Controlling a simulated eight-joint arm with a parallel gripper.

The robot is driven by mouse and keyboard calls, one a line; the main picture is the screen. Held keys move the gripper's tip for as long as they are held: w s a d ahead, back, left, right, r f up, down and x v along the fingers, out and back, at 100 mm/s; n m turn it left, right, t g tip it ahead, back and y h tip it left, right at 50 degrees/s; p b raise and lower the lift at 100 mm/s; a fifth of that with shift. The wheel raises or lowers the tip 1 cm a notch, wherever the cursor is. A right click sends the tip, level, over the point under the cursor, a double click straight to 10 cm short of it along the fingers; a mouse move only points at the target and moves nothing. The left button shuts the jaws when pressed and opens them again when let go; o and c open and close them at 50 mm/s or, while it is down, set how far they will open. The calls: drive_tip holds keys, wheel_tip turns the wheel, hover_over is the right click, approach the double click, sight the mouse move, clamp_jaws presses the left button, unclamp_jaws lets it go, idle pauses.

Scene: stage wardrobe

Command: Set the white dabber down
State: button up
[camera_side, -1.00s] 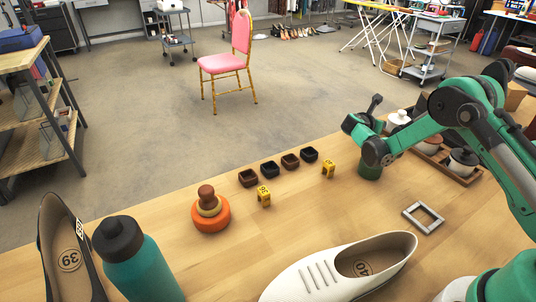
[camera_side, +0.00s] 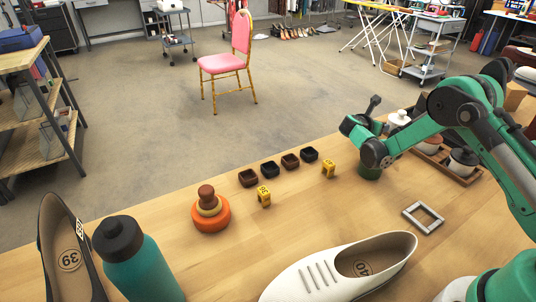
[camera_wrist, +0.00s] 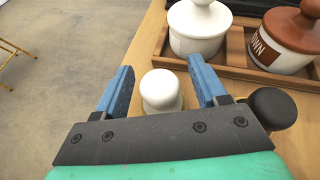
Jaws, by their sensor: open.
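The white dabber (camera_wrist: 160,92) shows in the wrist view as a rounded white knob, low between my fingers. My gripper (camera_wrist: 162,68) is open, with one blue finger on each side of the dabber and a visible gap to each. The dabber appears to be upright on the wooden table; its foot is partly hidden by my gripper's palm. In the side view my gripper points down at the table's far right part, and it hides the dabber there; the fingertips cannot be made out.
A black knob (camera_wrist: 272,108) stands close right of my right finger. A wooden tray (camera_wrist: 236,72) with a white pot (camera_wrist: 198,28) and a brown pot (camera_wrist: 286,42) lies just beyond. A square metal frame (camera_side: 408,214), small dark bowls (camera_side: 269,169) and a white shoe (camera_side: 310,280) are apart.

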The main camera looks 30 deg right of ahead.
drive_tip(key=v, duration=1)
drive_tip(key=shift+a+r, duration=0.1)
drive_tip(key=shift+a, duration=0.05)
drive_tip(key=shift+s+a+r, duration=0.1)
drive_tip(key=shift+a+r, duration=0.05)
drive_tip(key=shift+a, duration=0.1)
drive_tip(key=shift+s+a+r, duration=0.1)
drive_tip(key=shift+a+r, duration=0.1)
drive_tip(key=shift+r, duration=0.05)
drive_tip(key=s+a+r+m+t+y, duration=0.1)
drive_tip(key=s+a+r+m+y, duration=0.3)
drive_tip(key=m, duration=0.7)
drive_tip(key=s+a+r+m+t+y, duration=0.2)
drive_tip(key=s+a+r+m+y, duration=0.1)
drive_tip(key=s+a+m+y, duration=0.6)
drive_tip(key=shift+s+a+r+m, duration=0.35)
drive_tip(key=shift+s+m, duration=0.4)
drive_tip(key=shift+m, duration=0.35)
